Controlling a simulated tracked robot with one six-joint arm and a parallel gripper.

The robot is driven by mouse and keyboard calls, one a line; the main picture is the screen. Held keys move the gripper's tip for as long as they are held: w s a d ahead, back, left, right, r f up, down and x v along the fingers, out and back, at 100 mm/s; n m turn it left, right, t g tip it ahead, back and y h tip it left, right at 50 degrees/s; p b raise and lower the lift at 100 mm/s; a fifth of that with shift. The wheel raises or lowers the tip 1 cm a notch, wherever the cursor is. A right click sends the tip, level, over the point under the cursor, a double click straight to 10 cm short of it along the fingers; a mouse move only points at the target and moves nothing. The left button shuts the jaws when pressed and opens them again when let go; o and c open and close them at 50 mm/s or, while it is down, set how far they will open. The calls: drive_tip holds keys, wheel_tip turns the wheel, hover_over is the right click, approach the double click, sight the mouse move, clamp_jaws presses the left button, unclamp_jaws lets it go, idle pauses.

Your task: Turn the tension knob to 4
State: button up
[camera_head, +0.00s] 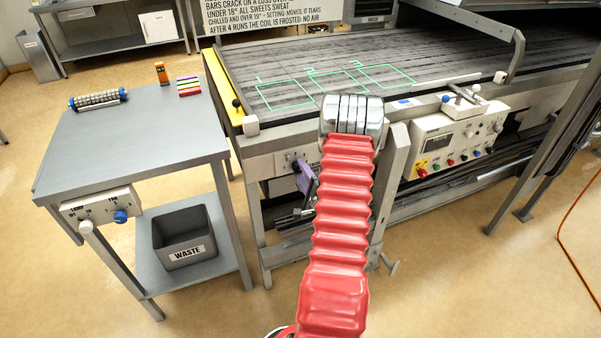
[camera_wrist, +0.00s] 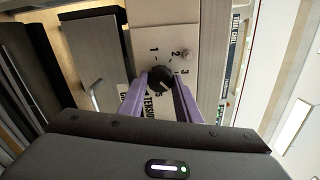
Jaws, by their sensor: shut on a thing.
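The tension knob (camera_wrist: 160,76) is black and round, on a pale panel in the wrist view. Figures 1, 2 and 3 run around its top and right, and a 5 shows just below it. The 4 is not readable and the right finger covers that area. A pale mark on the knob's face points to the lower right; its exact reading is unclear. My gripper (camera_wrist: 160,82) has its purple fingers on both sides of the knob, shut on it. In the head view my gripper (camera_head: 303,178) is at the panel (camera_head: 287,160) under the conveyor's near end; the knob is hidden there.
The grey side table (camera_head: 140,130) stands left, with a blue-knobbed dial box (camera_head: 102,205) and a waste bin (camera_head: 186,235). A control box (camera_head: 450,138) with several buttons is right of my arm. The conveyor (camera_head: 330,75) lies above the panel. Floor at front left is clear.

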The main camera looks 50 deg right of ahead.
drive_tip(key=shift+a+f, duration=0.15)
drive_tip(key=shift+f, duration=0.15)
drive_tip(key=o, duration=1.1)
drive_tip(key=shift+r, duration=0.15)
drive_tip(key=shift+c, duration=0.2)
drive_tip(key=v, duration=1.3)
drive_tip(key=shift+s, duration=0.3)
